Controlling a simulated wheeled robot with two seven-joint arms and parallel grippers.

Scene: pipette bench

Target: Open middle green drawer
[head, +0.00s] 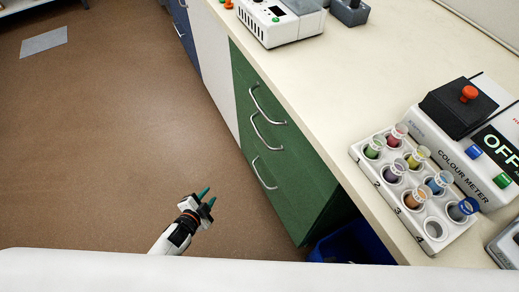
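The green drawer unit (300,170) stands under the bench, with three stacked drawers that all look shut. The middle drawer's silver handle (263,134) is a curved bar between the upper handle (265,106) and the lower handle (262,175). My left gripper (207,197) is low in front of the unit, to the left of the lower handle and apart from it. My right gripper is not in view.
The cream bench top (345,80) overhangs the drawers. On it are a colour meter (460,150) reading OFF, a rack (433,230) with several coloured tubes and a white device (280,25). A blue bin (350,245) sits beneath.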

